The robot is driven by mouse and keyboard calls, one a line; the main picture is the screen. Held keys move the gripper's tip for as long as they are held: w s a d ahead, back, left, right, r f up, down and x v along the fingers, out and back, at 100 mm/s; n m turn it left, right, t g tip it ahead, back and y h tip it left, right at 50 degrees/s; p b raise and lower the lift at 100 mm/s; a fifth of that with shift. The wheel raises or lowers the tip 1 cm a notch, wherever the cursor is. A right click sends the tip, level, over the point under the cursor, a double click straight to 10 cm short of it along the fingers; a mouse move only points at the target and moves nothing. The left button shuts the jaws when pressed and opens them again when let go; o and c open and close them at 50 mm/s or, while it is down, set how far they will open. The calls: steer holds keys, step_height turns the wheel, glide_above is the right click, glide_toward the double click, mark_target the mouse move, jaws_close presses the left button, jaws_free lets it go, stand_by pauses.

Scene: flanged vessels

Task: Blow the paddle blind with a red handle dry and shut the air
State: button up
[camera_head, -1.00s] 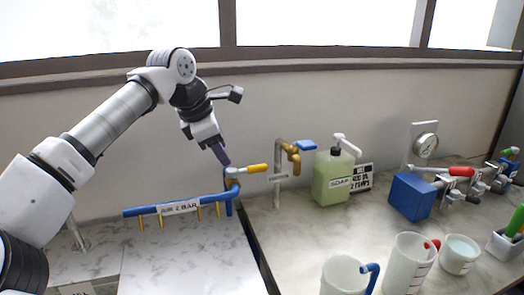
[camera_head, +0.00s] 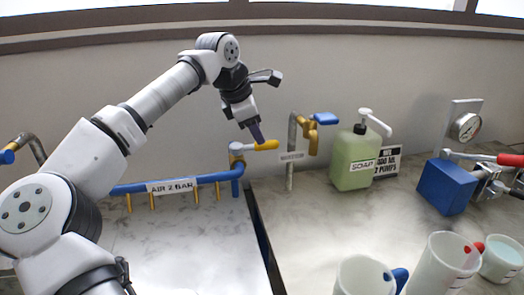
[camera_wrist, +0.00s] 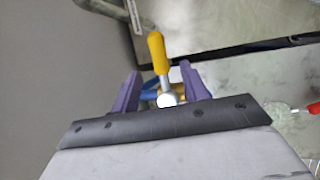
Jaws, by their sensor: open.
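The blue air bar (camera_head: 170,187), labelled AIR 2 BAR, has several brass nozzles along its underside. Its valve lever has a yellow handle (camera_head: 266,145) pointing right, which also shows in the wrist view (camera_wrist: 157,52). My gripper (camera_head: 258,137) is open at the valve. In the wrist view its purple fingers (camera_wrist: 158,85) stand either side of the lever, apart from it. A red handle (camera_head: 510,160) on a metal rod shows at the right edge; I cannot tell whether it belongs to the paddle blind. No blind shows under the nozzles.
A brass tap with a blue lever (camera_head: 325,119) and a green soap bottle (camera_head: 354,160) stand right of the valve. A blue block (camera_head: 446,186), a gauge (camera_head: 466,126) and white jugs (camera_head: 440,265) are farther right. The counter below the bar looks clear.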

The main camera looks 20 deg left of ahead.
steer(key=b+x, duration=0.2)
steer(key=x, duration=0.3)
jaws_close()
stand_by(0.3)
